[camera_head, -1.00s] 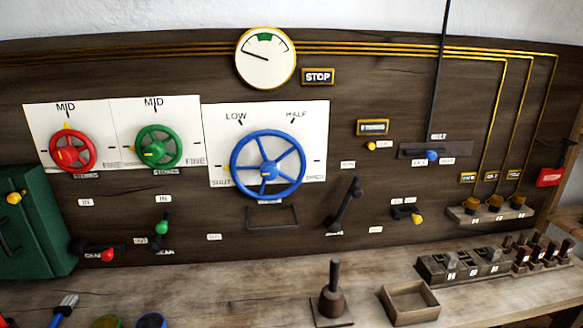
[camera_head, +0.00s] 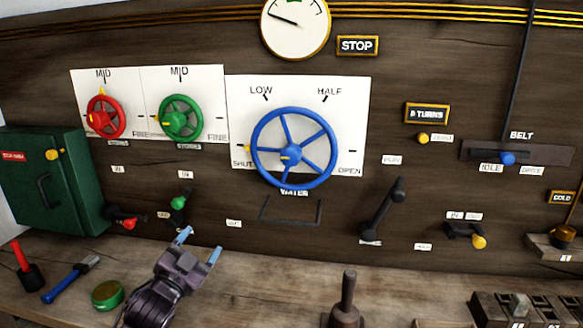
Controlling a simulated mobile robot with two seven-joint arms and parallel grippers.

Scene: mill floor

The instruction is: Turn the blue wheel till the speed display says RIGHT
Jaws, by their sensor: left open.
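The blue wheel (camera_head: 292,153) stands on a white plate marked SHUT, LOW, HALF and OPEN, with WATER written below. A yellow pointer at its left side is by SHUT. The sign display (camera_head: 358,45) above right of the wheel reads STOP. The dial (camera_head: 296,25) beside it is cut off at the top; its needle points left. My left gripper (camera_head: 199,246) is open and empty over the bench, below and left of the wheel, apart from it. My right gripper is not in view.

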